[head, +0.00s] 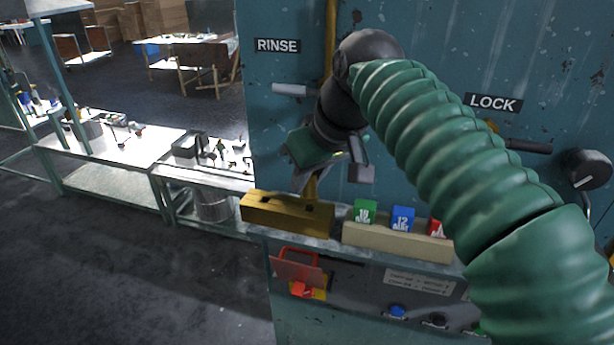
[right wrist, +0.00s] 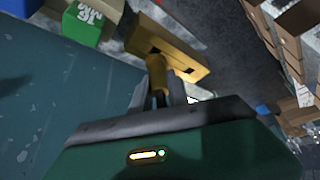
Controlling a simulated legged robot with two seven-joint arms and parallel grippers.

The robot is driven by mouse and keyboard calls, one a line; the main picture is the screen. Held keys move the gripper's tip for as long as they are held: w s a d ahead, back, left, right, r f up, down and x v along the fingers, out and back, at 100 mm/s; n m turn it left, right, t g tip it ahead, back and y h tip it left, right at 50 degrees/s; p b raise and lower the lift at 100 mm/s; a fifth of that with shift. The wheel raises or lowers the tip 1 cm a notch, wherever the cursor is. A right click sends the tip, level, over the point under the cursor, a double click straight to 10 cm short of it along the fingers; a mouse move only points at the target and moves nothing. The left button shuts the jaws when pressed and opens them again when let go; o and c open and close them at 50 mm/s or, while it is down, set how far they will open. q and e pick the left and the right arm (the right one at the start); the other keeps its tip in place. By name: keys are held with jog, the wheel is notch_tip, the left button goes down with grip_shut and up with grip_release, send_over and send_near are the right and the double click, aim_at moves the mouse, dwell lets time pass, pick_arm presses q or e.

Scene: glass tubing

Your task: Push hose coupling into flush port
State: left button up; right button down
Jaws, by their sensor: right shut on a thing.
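My right gripper (head: 318,178) comes down in front of the blue-green panel, and its fingers are shut on a brass-coloured cylindrical piece, which I take to be the hose coupling (head: 311,188). In the right wrist view the coupling (right wrist: 157,72) sticks out from between the fingers (right wrist: 160,98) towards a yellow block with dark openings (right wrist: 172,50). The coupling's far end is at or just above this block (head: 288,214); I cannot tell whether it sits in an opening. I cannot make out the flush port; my right arm covers part of the panel. My left gripper is not in view.
The panel carries a RINSE label (head: 278,46) with a grey handle (head: 294,90), and a LOCK label (head: 493,103) with a dark lever (head: 529,146). A beige holder (head: 396,243) with green, blue and red blocks stands right of the yellow block. A red-flapped switch (head: 296,267) is below.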

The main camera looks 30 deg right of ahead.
jog(key=shift+f+b, duration=0.9)
jog(key=shift+f, duration=0.2)
jog(key=c, duration=1.2)
grip_release()
jog(key=v, duration=0.8)
jog(key=shift+r, duration=0.25)
jog(key=p+v, duration=0.1)
jog(key=v, duration=0.7)
jog(key=shift+s+r, duration=0.1)
jog(key=shift+r, duration=0.05)
